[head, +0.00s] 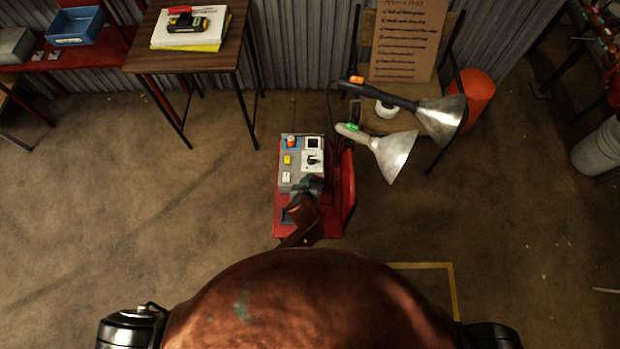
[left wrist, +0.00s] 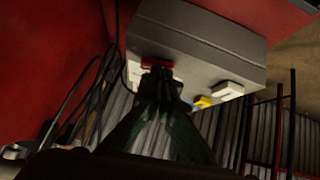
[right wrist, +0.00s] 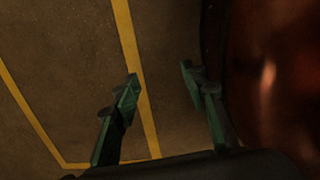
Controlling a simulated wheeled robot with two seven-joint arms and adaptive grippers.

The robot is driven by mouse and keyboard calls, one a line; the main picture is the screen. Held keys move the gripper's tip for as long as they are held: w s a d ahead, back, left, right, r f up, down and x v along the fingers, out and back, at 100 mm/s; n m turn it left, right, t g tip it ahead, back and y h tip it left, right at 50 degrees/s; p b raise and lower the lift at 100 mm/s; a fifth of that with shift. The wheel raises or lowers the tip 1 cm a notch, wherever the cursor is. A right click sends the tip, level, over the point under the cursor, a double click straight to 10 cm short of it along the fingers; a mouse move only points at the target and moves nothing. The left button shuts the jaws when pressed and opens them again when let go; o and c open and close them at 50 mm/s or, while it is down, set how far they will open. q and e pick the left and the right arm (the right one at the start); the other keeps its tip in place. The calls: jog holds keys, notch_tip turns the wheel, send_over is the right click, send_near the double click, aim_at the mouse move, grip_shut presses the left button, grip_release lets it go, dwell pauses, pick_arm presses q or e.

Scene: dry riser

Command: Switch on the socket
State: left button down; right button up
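A grey box (head: 284,185) with sockets and switches on its top face sits on a red stand (head: 349,185). Its top carries a white plate with a dark part (head: 311,161), a yellow piece (head: 288,160) and a white piece (head: 286,177). My left gripper (head: 308,184) is at the box's near end and hides part of it. In the left wrist view its fingertips (left wrist: 159,76) are together, right by a small red part (left wrist: 157,64) on the grey box (left wrist: 195,42); I cannot tell whether they touch. My right gripper (right wrist: 159,80) is open and empty over the floor.
A wooden table (head: 215,55) with a battery-like item is behind left. An orange bucket (head: 477,92) stands behind right. The floor to the left is clear.

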pick_arm(q)
jog(key=shift+f, duration=0.15)
notch_tip(320, 180, up, 3)
jog(key=shift+a+f+p, duration=0.15)
jog(key=shift+p, duration=1.1)
jog(key=r+p, duration=0.2)
jog(key=shift+a+r, duration=0.25)
jog(key=shift+r, duration=0.05)
jog(key=p+v, duration=0.3)
jog(key=v, duration=0.6)
jog(key=shift+s+a+f, duration=0.15)
jog(key=shift+s+a, duration=0.05)
jog(key=shift+s, duration=0.1)
pick_arm(e)
jog(key=shift+t, duration=0.3)
jog(key=r, duration=0.2)
jog(key=s+r, duration=0.1)
jog(key=r, duration=0.2)
jog(key=shift+s+d+r, duration=0.25)
jog(key=shift+d+r, duration=0.05)
